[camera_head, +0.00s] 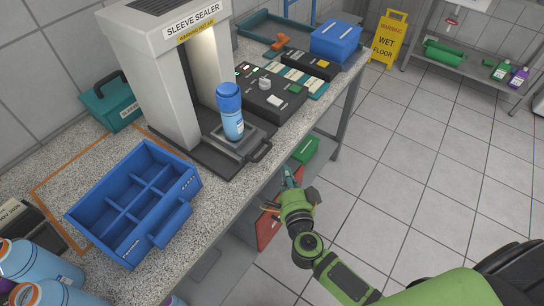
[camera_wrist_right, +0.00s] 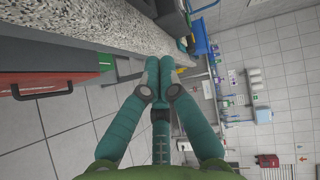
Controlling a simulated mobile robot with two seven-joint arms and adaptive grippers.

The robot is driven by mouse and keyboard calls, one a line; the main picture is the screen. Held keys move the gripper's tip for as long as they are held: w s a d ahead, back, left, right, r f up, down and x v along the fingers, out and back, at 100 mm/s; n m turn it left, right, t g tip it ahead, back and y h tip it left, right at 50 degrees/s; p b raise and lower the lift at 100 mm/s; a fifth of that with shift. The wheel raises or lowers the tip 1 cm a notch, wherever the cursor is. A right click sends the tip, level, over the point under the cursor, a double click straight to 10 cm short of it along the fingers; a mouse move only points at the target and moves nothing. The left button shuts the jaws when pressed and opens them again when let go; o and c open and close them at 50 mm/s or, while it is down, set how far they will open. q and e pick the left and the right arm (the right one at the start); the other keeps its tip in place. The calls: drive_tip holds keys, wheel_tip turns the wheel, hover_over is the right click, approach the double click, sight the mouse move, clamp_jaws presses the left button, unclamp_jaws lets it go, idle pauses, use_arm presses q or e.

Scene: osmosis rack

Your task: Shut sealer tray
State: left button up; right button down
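The sleeve sealer (camera_head: 165,75) is a tall white machine on the speckled counter, with a lit opening facing right. Its dark sealer tray (camera_head: 240,146) sticks out at the front, with a small handle (camera_head: 262,153) near the counter edge. A blue bottle with a blue cap (camera_head: 231,112) stands upright on the tray. My right gripper (camera_head: 288,172) is in front of the counter edge, apart from the handle and to its lower right. In the wrist view its teal fingers (camera_wrist_right: 159,62) come together at the tips with nothing visible between them. My left gripper is out of view.
A blue divided crate (camera_head: 135,198) stands left of the tray. A black control panel (camera_head: 270,98) is on its right, with a blue bin (camera_head: 336,40) beyond. A red cabinet (camera_head: 267,228) and green box (camera_head: 306,149) are below the counter. The tiled floor at right is mostly clear.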

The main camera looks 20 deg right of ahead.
sight(249, 145)
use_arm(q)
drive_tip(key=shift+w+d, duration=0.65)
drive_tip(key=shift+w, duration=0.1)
use_arm(e)
drive_tip(key=shift+w+a+f, duration=0.25)
drive_tip(key=shift+w+a, duration=0.05)
drive_tip(key=shift+w, duration=0.9)
drive_tip(key=shift+w+a+f, duration=0.25)
drive_tip(key=shift+w+a, duration=0.05)
drive_tip(key=shift+w, duration=0.85)
drive_tip(key=shift+w+a+f, duration=0.25)
drive_tip(key=shift+w+a, duration=0.05)
drive_tip(key=shift+w, duration=0.9)
drive_tip(key=w+a, duration=0.1)
drive_tip(key=w, duration=0.1)
drive_tip(key=w+a+b, duration=0.1)
drive_tip(key=w+a, duration=0.3)
drive_tip(key=shift+w+b, duration=0.25)
drive_tip(key=shift+b, duration=0.1)
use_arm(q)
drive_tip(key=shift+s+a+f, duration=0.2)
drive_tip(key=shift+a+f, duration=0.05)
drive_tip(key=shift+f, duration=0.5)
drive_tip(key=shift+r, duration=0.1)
use_arm(e)
drive_tip(key=shift+s+r, duration=0.1)
